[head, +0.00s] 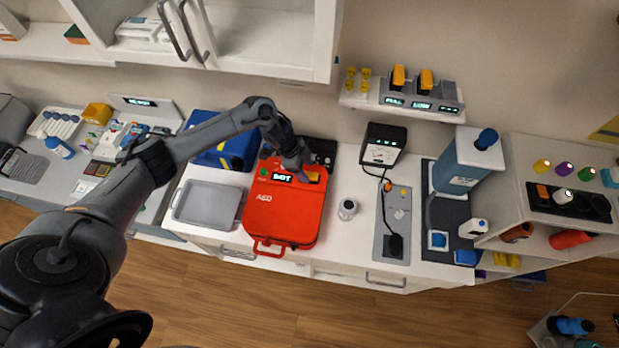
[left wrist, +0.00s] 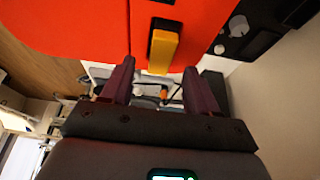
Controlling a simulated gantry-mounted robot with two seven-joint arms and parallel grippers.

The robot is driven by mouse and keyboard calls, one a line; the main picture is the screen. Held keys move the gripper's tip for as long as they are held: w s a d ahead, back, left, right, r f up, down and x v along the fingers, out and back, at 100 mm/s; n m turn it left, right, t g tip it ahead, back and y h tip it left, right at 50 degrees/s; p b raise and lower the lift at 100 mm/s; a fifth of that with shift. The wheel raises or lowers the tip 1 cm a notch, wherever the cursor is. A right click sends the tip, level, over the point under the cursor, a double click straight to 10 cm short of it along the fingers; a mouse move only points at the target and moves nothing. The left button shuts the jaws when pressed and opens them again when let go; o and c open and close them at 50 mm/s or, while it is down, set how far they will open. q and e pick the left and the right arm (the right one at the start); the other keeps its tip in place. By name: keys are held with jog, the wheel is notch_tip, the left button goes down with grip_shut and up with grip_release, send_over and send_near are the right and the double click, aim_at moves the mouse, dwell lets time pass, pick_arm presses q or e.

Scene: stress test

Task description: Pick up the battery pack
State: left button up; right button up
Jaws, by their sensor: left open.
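The battery pack (head: 313,177) shows as a small orange-yellow block at the upper right of the red AED case (head: 285,215). A lit display reading like "BAT" is just left of it. In the left wrist view the pack (left wrist: 163,50) sits in a dark slot of the red case (left wrist: 60,25). My left gripper (head: 300,168) is over the top of the case, close to the pack, and partly hides that area. In the wrist view the left gripper (left wrist: 160,82) is open and empty, with the pack beyond and between its fingertips. My right gripper is not in view.
A grey tray (head: 208,204) lies left of the case and a blue case (head: 215,150) behind it. A small jar (head: 347,209) and a meter (head: 383,144) stand to the right. Similar orange blocks (head: 399,76) sit in a charger on the wall shelf (head: 362,103).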

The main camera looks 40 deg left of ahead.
pick_arm(q)
jog(key=shift+x, duration=1.45)
jog(key=shift+w, duration=0.1)
grip_shut()
